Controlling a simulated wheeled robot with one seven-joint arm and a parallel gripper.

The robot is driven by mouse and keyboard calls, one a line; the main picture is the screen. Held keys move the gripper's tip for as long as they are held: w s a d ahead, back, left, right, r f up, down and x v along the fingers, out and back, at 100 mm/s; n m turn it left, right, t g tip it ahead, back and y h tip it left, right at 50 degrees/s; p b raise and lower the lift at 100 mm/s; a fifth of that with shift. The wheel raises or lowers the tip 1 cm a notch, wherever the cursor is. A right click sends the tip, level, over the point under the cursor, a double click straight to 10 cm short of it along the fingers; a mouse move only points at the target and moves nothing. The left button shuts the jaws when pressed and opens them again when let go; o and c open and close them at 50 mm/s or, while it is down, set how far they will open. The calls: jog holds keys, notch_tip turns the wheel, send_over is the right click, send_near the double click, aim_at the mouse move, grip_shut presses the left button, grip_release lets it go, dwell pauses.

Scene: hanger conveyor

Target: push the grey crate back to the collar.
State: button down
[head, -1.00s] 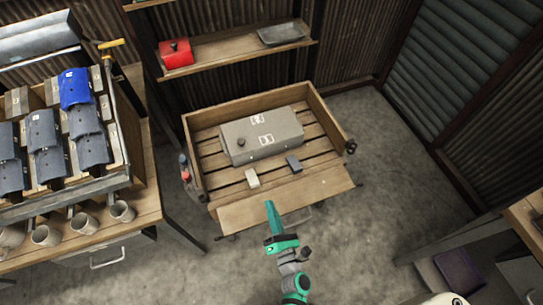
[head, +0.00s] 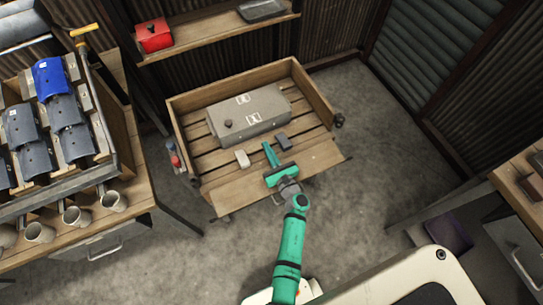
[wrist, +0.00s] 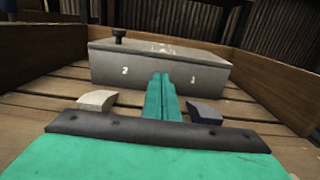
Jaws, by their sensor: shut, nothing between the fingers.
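The grey crate (head: 262,104) is a long box with a dark knob, lying on a slatted wooden deck (head: 205,160). The wooden collar (head: 215,93) stands around the deck at the back and sides, with a strip of slats between its back board and the crate. In the wrist view the crate's front face (wrist: 125,72) is straight ahead. My gripper (head: 266,146) is shut and empty, low over the deck, pointing at the crate's front. Its fingers (wrist: 161,78) overlap the front face in the wrist view; I cannot tell whether they touch it.
A pale block (head: 241,158) and a dark block (head: 283,142) sit on the slats on either side of my fingers. A wooden front flap (head: 235,192) lies lowered. A rack with blue and grey pieces stands left; a shelf with a red box (head: 154,36) is behind.

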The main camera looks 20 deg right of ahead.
aim_at(256, 128)
jog(key=w, duration=0.7)
jog(key=shift+w+a, duration=0.1)
jog(key=shift+a, duration=0.05)
